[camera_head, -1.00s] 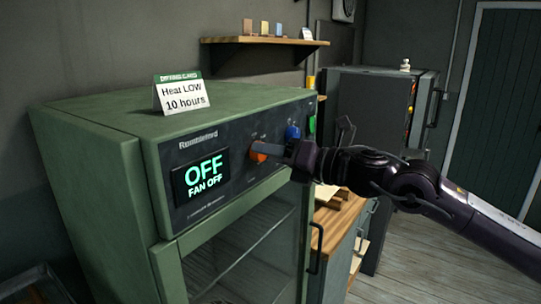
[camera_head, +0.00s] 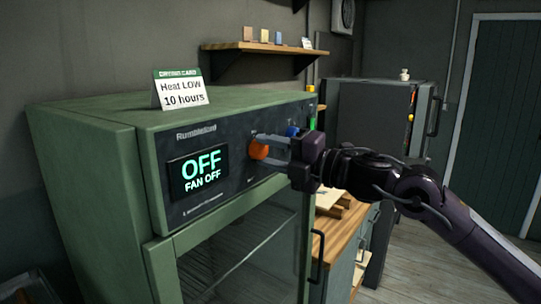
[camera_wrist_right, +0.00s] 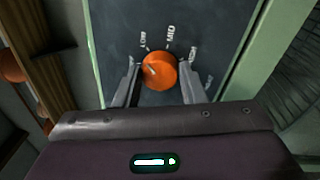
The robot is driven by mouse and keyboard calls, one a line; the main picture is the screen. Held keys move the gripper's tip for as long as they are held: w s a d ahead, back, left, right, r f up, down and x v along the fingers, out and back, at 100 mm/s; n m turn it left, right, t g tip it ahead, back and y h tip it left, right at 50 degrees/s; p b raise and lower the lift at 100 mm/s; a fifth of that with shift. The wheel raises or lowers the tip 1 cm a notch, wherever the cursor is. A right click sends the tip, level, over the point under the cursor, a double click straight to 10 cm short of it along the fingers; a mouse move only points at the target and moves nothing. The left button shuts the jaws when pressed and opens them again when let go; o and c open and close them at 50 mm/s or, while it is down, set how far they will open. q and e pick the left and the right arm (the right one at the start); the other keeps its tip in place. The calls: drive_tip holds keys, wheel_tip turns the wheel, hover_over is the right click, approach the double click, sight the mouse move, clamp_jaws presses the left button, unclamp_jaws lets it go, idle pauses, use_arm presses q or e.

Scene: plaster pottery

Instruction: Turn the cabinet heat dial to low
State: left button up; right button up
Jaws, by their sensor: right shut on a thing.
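The green drying cabinet (camera_head: 95,175) stands at left. Its black front panel carries a display (camera_head: 198,174) reading OFF and FAN OFF, and an orange dial (camera_head: 258,149). My right gripper (camera_head: 263,150) reaches in from the right and is shut on the orange dial. In the right wrist view, its two grey fingers flank the dial (camera_wrist_right: 159,70). Labels around it include LOW at upper left and MID at top; others are hard to read. A small mark on the dial's face sits toward its left. My left gripper is out of view.
A card (camera_head: 180,90) on the cabinet top reads Heat LOW, 10 hours. A blue knob (camera_head: 292,131) and a green part (camera_head: 312,122) lie just beyond the dial, close to my gripper. A wooden shelf (camera_head: 265,47) hangs behind. Open floor lies at right.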

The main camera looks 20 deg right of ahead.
drive_tip(key=shift+m, duration=0.4)
drive_tip(key=o, duration=1)
drive_tip(key=b+v, duration=0.4)
drive_tip(key=v, duration=0.3)
drive_tip(key=shift+s+d+b, duration=0.2)
drive_tip(key=shift+s+b, duration=0.1)
drive_tip(key=shift+b, duration=0.1)
drive_tip(key=shift+f, duration=0.1)
